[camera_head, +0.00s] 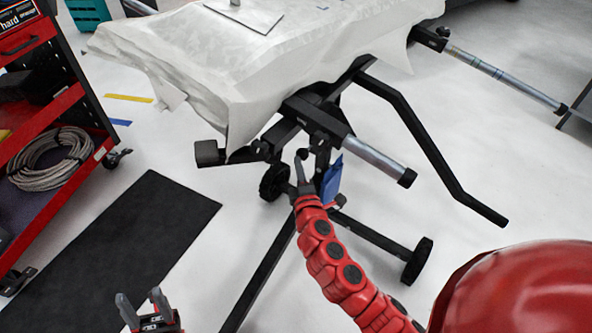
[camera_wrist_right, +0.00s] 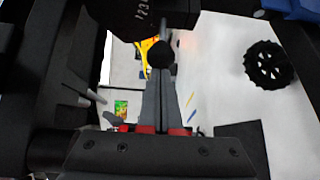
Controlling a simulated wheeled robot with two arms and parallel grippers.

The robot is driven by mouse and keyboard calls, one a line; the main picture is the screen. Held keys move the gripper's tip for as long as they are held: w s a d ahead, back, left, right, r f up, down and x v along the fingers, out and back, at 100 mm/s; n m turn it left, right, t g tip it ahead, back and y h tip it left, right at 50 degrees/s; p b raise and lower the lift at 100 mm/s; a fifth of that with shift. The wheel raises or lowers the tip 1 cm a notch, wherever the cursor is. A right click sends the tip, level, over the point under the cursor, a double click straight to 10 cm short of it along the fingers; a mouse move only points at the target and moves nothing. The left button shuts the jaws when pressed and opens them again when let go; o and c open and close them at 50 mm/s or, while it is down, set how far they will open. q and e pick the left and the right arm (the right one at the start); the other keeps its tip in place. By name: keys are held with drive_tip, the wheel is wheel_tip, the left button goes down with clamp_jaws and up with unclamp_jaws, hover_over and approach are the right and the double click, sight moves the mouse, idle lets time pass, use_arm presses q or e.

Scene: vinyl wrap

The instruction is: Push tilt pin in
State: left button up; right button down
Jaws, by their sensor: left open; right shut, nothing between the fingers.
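The tilt pin appears to be the small round black knob (camera_head: 302,153) under the stand's tilt joint. It shows as a dark ball (camera_wrist_right: 160,54) in the right wrist view. My right gripper (camera_head: 301,170) is shut and empty, its fingertips at or just below the knob. In the right wrist view my grey fingers (camera_wrist_right: 161,90) lie together and point at the knob; whether they touch it I cannot tell. My left gripper (camera_head: 141,304) is open and empty, low at the left, far from the stand.
The black stand (camera_head: 433,145) carries a white-wrapped panel (camera_head: 240,75) above my right gripper. A silver-and-black handle (camera_head: 375,158) and a blue item (camera_head: 331,181) are close on its right. A red cart (camera_head: 60,110) and black mat (camera_head: 125,250) are at the left.

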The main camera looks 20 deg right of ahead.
sight(306, 159)
drive_tip(key=w+d, duration=0.1)
drive_tip(key=d, duration=0.1)
drive_tip(key=shift+w+d+p, duration=0.35)
drive_tip(key=shift+w, duration=0.05)
drive_tip(key=shift+r, duration=0.1)
